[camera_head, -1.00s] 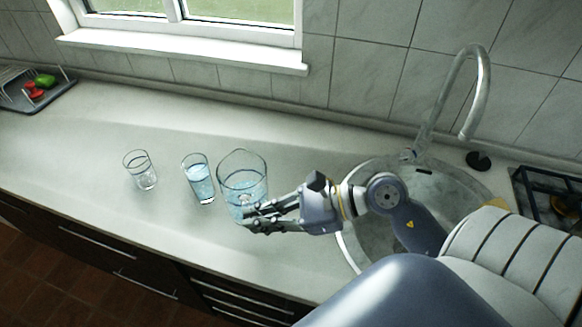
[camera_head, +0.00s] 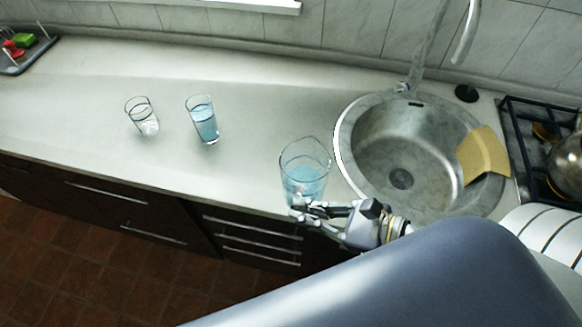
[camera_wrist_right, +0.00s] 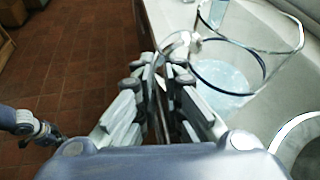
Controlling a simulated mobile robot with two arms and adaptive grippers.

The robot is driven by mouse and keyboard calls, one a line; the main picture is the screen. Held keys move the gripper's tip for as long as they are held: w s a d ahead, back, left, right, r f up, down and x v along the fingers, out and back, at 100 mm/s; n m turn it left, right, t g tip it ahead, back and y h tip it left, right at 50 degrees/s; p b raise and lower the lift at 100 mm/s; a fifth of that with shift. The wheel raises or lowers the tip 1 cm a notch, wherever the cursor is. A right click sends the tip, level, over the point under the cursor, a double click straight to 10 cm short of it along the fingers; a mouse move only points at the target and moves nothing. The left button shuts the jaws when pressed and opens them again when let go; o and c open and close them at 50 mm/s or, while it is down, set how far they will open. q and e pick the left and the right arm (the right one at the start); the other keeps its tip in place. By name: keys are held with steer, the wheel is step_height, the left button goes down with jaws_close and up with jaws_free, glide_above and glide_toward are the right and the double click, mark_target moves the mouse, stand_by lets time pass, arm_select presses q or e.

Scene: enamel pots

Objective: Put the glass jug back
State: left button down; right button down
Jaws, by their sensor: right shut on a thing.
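The clear glass jug (camera_head: 305,160), with bluish water in it, is at the counter's front edge, just left of the sink. It looks nearly upright; I cannot tell if its base touches the counter. My right gripper (camera_head: 300,208) is shut on the jug's handle side, on the near side of the jug. In the right wrist view the jug (camera_wrist_right: 245,60) is beyond the closed fingers (camera_wrist_right: 163,68), its handle (camera_wrist_right: 178,46) at their tips. A grey part at that view's left edge (camera_wrist_right: 28,124) looks like my left gripper; its fingers are unclear.
A glass of water (camera_head: 203,120) and a nearly clear glass (camera_head: 143,117) stand to the left on the counter. The round sink (camera_head: 365,165) with a yellow cloth (camera_head: 483,155) is to the right, then the stove (camera_head: 520,130). Bare counter (camera_head: 255,110) lies between the water glass and sink.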

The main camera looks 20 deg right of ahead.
mark_target(292, 161)
steer(key=w, duration=0.2)
steer(key=w+b, duration=0.1)
steer(key=w, duration=0.1)
steer(key=shift+d+f+b, duration=0.1)
steer(key=shift+d+b, duration=0.1)
steer(key=shift+b, duration=0.1)
steer(key=w+p, duration=0.1)
steer(key=w, duration=0.2)
steer(key=w+p, duration=0.1)
steer(key=w, duration=0.2)
steer(key=w+d+p, duration=0.1)
steer(key=w, duration=0.2)
steer(key=shift+w+f, duration=0.3)
steer(key=shift+f, duration=0.05)
steer(key=shift+w+f, duration=0.2)
steer(key=shift+f, duration=0.05)
step_height(292, 161, down, 3)
steer(key=shift+r+p, duration=0.2)
steer(key=shift+p, duration=0.35)
steer(key=shift+f, duration=0.4)
steer(key=c, duration=1.7)
jaws_free()
steer(key=shift+s+f, duration=0.15)
